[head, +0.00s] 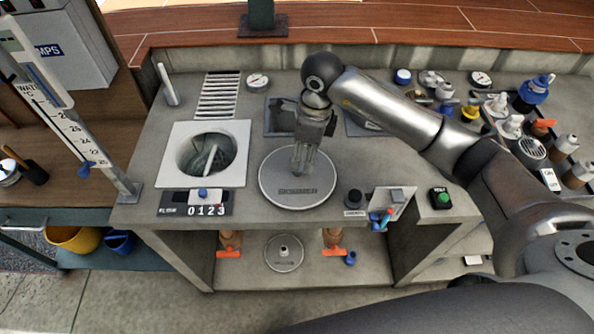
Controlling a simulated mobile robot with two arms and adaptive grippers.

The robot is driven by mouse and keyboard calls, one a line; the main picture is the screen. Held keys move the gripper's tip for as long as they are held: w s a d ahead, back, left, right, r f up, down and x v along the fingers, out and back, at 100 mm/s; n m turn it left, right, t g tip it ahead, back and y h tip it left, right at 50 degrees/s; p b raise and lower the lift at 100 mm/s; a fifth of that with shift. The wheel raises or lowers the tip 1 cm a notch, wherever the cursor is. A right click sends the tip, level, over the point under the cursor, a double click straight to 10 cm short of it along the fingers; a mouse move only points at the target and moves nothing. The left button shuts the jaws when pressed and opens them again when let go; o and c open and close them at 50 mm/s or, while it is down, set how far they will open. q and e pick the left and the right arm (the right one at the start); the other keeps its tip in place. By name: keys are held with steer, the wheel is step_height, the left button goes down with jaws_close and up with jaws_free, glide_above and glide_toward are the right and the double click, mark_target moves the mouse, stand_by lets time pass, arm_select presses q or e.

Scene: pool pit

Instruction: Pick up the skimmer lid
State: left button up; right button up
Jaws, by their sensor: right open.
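The skimmer lid (297,190) is a round, flat grey disc with raised lettering near its front edge, lying on the concrete counter. My right gripper (302,170) points down over the middle of the lid, its fingers open and close together in the picture. The fingertips hide part of the lid's centre. I cannot tell whether they touch it. My left gripper is not in view.
A white square frame (237,130) with an open round well stands left of the lid. A counter reading 0123 (205,208) is in front of it. A black knob (354,198) and a green button (441,198) are to the right. Bottles and valves crowd the far right.

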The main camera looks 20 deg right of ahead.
mark_target(297, 173)
steer(key=shift+f, duration=0.45)
steer(key=shift+w+a+f, duration=0.1)
steer(key=shift+w+f, duration=0.15)
steer(key=shift+f, duration=0.05)
steer(key=f+p, duration=0.2)
steer(key=a+f, duration=0.1)
steer(key=f, duration=0.1)
steer(key=shift+w+f+p, duration=0.1)
steer(key=shift+w+p, duration=0.25)
steer(key=shift+p, duration=0.05)
steer(key=shift+f, duration=0.25)
steer(key=shift+w+d+f, duration=0.1)
steer(key=shift+f, duration=0.05)
steer(key=c, duration=0.8)
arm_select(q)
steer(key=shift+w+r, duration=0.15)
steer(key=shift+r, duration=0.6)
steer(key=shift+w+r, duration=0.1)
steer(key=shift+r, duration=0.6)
arm_select(e)
jaws_close()
